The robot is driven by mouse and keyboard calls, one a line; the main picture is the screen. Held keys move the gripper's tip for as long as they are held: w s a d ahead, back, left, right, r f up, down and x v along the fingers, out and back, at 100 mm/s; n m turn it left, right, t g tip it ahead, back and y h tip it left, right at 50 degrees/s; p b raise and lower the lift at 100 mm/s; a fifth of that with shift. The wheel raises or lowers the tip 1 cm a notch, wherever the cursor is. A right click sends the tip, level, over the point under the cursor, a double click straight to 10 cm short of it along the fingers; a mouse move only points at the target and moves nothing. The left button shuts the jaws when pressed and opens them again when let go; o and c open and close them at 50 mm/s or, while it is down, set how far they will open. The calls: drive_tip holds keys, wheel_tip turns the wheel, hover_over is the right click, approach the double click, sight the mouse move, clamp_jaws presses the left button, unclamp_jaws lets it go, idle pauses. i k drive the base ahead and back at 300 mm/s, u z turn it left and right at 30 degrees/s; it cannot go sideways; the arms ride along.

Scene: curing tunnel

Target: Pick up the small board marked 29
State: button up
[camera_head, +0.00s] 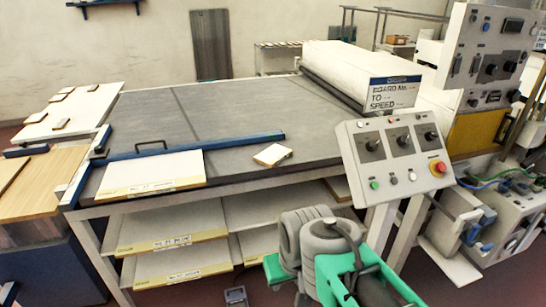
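A small white board (272,154) with a light-brown front edge lies by itself on the grey table top (215,105), near its front edge and right of the middle. Any mark on it is too small to read. Several other small boards, such as one at the far left (61,124), lie on a white side table, and their marks cannot be read either. I cannot tell which one is marked 29. Part of my grey and green arm shows at the bottom, in front of the table. I make out no gripper fingers.
A larger white board (152,170) lies at the table's front left, by a blue bar (190,146). More boards lie on shelves below. A control panel (393,150) and sign (393,93) stand at the right. The table's middle is clear.

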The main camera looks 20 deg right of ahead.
sight(272, 156)
drive_tip(key=u, duration=0.35)
drive_tip(key=k, duration=0.4)
drive_tip(key=z, duration=0.35)
drive_tip(key=i, duration=0.8)
drive_tip(key=u, duration=0.55)
drive_tip(key=i, duration=0.85)
drive_tip(key=u, duration=0.95)
